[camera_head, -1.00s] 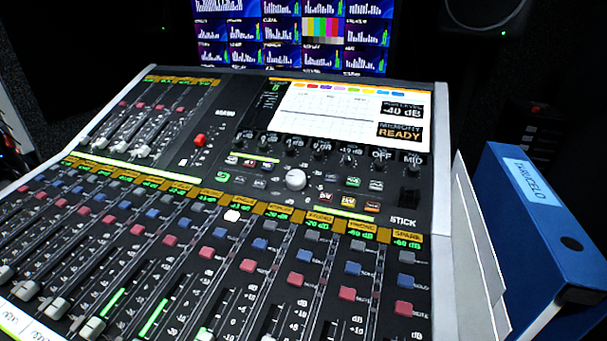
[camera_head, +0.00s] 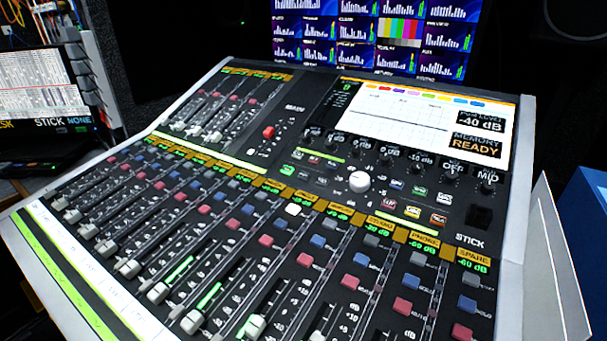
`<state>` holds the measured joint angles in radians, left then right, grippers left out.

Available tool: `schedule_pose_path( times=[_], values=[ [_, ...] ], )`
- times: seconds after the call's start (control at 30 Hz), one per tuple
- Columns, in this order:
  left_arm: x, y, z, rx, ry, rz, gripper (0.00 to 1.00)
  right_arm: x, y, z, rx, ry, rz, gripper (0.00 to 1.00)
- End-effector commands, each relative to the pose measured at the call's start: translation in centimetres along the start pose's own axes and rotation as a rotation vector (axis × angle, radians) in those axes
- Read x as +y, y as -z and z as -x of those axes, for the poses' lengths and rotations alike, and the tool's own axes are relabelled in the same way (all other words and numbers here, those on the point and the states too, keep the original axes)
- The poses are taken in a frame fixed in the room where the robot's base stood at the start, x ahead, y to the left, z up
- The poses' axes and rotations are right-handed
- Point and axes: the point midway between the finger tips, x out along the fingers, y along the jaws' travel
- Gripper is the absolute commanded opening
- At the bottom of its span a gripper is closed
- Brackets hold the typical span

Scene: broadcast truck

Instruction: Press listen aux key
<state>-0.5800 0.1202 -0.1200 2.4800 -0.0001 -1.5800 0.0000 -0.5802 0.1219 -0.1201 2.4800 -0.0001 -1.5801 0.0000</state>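The mixing console (camera_head: 300,130) fills most of the head view. Groups of small keys sit around a white round knob (camera_head: 359,182) on its upper right panel. Left of the knob is a green-lit key (camera_head: 287,170) among dark ones. Right of it are a green key (camera_head: 419,191), a red key (camera_head: 389,204), a yellow key (camera_head: 412,211) and an orange key (camera_head: 438,218). The key labels are too small to read, so I cannot tell which is the listen aux key. Neither gripper is in view.
A monitor wall (camera_head: 375,35) stands behind the console. A rack with a screen (camera_head: 40,85) is at the left. A white panel (camera_head: 555,260) and a blue binder (camera_head: 585,215) stand at the right edge. Faders with red and blue keys cover the console front.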

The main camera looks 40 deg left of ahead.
Motion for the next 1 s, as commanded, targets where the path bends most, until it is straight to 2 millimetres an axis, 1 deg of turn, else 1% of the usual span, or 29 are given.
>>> schedule_pose_path(
  times=[0.03,0.23,1.0],
  values=[
    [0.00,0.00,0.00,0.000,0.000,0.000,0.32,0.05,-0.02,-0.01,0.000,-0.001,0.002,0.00],
    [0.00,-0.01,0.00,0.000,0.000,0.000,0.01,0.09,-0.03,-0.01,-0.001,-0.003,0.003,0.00],
    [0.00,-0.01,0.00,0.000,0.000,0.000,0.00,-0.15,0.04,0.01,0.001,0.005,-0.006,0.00]
  ],
)
